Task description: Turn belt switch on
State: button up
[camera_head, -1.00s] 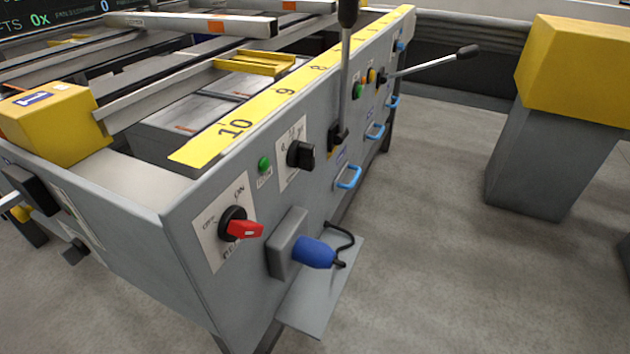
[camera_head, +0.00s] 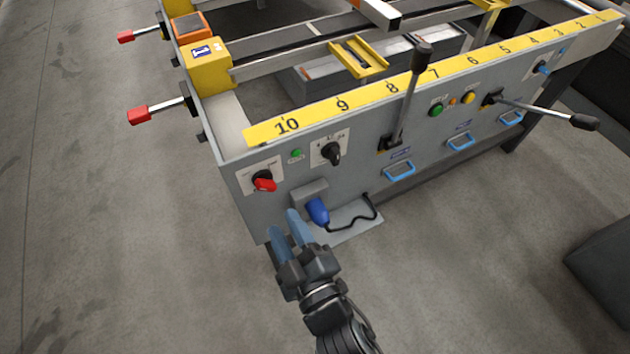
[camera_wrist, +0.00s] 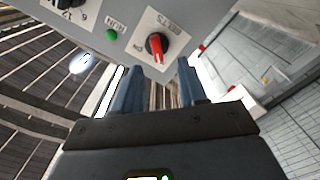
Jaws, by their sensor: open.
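The belt switch (camera_head: 264,182) is a red-handled rotary knob with a black base on a white plate, at the left end of the grey table's front panel. In the wrist view the belt switch (camera_wrist: 156,50) is ahead of the fingers, its plate reading BELTS and ON. My gripper (camera_head: 285,225) is open and empty, its two blue fingers apart, below the switch near the panel's lower left. In the wrist view my gripper (camera_wrist: 158,68) has its fingertips on either side of the red handle's line, with no clear contact. The handle's exact setting is hard to read.
Right of the switch are a green lamp (camera_head: 296,154) and a black rotary knob (camera_head: 331,153). A blue plug (camera_head: 317,211) with a black cable sticks out below, close to my fingers. A tall lever (camera_head: 405,100) rises further right. Open floor lies in front.

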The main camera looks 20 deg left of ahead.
aim_at(266, 190)
jog(key=shift+r+x, duration=0.15)
jog(key=shift+x, duration=1.25)
jog(key=shift+r+x, duration=0.2)
jog(key=shift+x, duration=1.15)
jog(key=shift+r+x, duration=0.15)
jog(key=shift+x, duration=1.25)
jog(key=shift+c, duration=0.4)
grip_shut()
